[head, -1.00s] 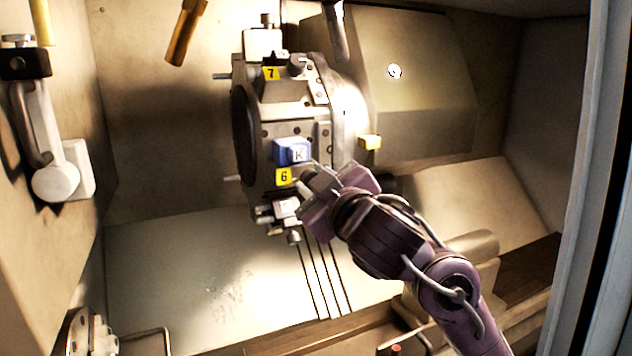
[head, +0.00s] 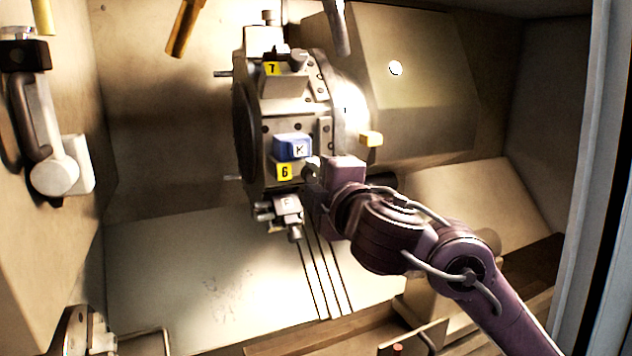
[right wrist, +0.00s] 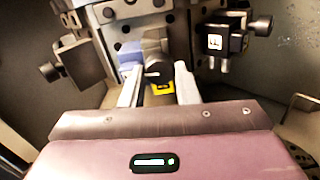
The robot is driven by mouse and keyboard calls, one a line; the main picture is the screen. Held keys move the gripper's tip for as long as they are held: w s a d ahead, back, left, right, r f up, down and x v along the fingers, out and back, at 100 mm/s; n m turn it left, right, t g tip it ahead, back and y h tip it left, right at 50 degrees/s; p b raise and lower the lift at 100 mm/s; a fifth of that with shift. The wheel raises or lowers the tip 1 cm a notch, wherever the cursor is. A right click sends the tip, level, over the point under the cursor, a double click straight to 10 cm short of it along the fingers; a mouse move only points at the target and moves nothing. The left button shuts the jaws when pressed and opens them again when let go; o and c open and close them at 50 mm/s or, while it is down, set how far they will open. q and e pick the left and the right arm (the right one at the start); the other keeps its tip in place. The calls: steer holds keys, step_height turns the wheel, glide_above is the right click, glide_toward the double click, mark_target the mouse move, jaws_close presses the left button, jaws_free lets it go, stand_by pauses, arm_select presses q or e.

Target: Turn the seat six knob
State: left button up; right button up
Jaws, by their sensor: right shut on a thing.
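The turret (head: 250,120) shows a yellow "6" label (head: 284,171) under a blue block (head: 290,146) marked "K". My right gripper (head: 314,174) is just right of the "6" label and mostly hides the seat six knob in the head view. In the right wrist view the dark knob (right wrist: 158,73) sits between my two pale fingers, which are shut on it. A yellow label (right wrist: 161,88) shows just below the knob there. My left gripper is not in view.
The seat seven knob (head: 298,61) stands above, beside its yellow "7" label (head: 271,69). A tool holder (head: 287,209) projects below seat six, close to my gripper. A brass-coloured rod (head: 183,30) hangs at upper left. The sloped floor (head: 180,270) is clear.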

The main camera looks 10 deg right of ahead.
steer(key=shift+f+n, duration=0.1)
steer(key=shift+n, duration=0.4)
steer(key=o, duration=1)
steer(key=shift+c, duration=0.2)
steer(key=shift+s, duration=0.1)
steer(key=s+d+p, duration=0.1)
steer(key=s+p, duration=0.1)
steer(key=s, duration=0.5)
steer(key=shift+s+d, duration=0.25)
steer(key=shift+s, duration=0.05)
